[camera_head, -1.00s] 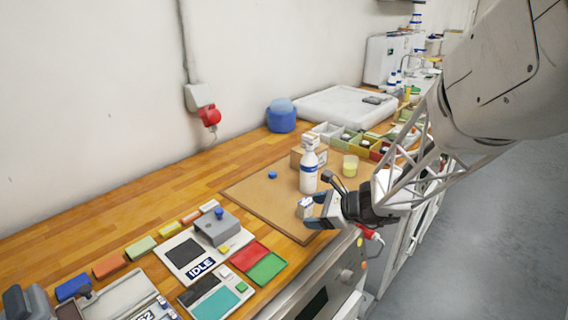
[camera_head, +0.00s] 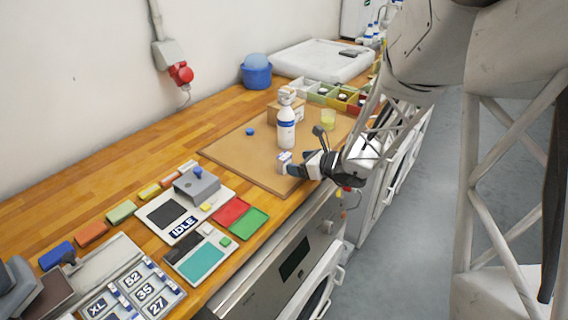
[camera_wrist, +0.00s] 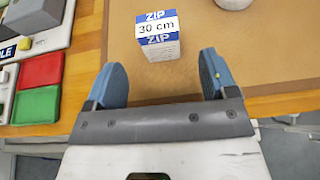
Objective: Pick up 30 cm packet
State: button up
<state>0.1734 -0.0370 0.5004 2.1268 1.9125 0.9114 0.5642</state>
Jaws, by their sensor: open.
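The 30 cm packet (camera_wrist: 158,37) is a small white and blue box marked "ZIP 30 cm". It stands on the brown mat (camera_wrist: 265,65) near the mat's front edge. In the wrist view it lies ahead of my gripper (camera_wrist: 164,78), roughly centred between the two blue fingertips and just beyond them. My gripper is open and nothing is held. In the head view the packet (camera_head: 284,157) shows small at the tip of my gripper (camera_head: 296,166), which partly covers it.
A white bottle (camera_head: 286,128) stands on the mat behind the packet, with a cardboard box and a yellowish cup (camera_head: 328,119) near it. Red and green trays (camera_head: 243,222) and the "IDLE" device (camera_head: 172,216) lie to the left. A blue tub (camera_head: 257,76) stands at the back.

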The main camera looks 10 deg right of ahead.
aim_at(288, 161)
jog(key=shift+x, duration=0.9)
jog(key=shift+x, duration=2.6)
jog(key=shift+r, duration=0.15)
jog(key=shift+c, duration=0.2)
jog(key=c, duration=1)
